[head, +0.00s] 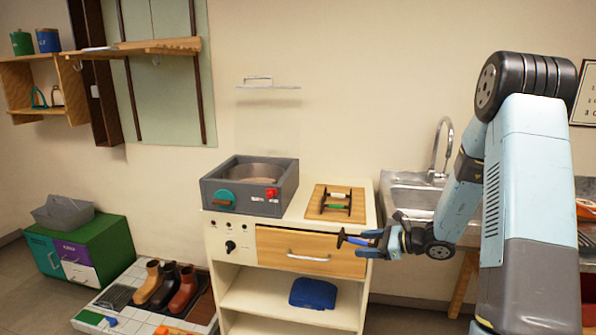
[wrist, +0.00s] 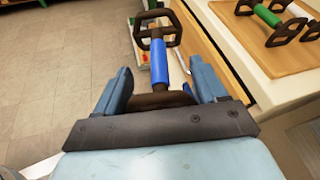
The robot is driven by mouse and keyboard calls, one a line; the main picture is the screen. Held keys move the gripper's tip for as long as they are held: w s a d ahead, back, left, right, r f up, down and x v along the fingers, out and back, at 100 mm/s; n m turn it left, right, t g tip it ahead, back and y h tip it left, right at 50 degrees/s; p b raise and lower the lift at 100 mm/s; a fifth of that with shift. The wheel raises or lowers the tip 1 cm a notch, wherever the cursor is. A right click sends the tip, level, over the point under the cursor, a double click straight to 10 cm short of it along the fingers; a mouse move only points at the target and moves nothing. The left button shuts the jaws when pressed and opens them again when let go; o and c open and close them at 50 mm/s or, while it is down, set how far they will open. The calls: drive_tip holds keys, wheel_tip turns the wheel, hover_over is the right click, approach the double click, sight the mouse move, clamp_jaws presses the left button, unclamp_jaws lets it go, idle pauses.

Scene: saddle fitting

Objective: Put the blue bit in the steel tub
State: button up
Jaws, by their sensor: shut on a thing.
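The blue bit (wrist: 159,62) has a blue bar between dark end rings. My gripper (wrist: 160,88) is shut on it; one end lies between the fingers and the other points away, out past the fingertips. In the head view my gripper (head: 372,241) holds the bit (head: 355,241) in the air in front of the cabinet's right side, beside the drawer. A round steel tub (head: 252,172) is set in a grey housing on the left of the cabinet top. It is apart from the bit. The tub's floor is partly hidden by the front wall.
A wooden board (head: 345,191) with a green-barred bit (head: 336,205) lies right of the grey housing (head: 240,199). A small clear shelf (head: 268,87) hangs above the tub. A steel sink (head: 408,190) stands at the right.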

drive_tip(key=w+d+f+m+t+h, duration=0.1)
drive_tip(key=w+f+m+t+h, duration=0.1)
drive_tip(key=f, duration=0.4)
drive_tip(key=w+d+f+m+t+h, duration=0.1)
drive_tip(key=w+f+m+t+h, duration=0.2)
drive_tip(key=f, duration=0.3)
drive_tip(key=shift+w+d+m+h, duration=0.25)
drive_tip(key=shift+d+m+h, duration=0.15)
drive_tip(key=shift+m, duration=0.5)
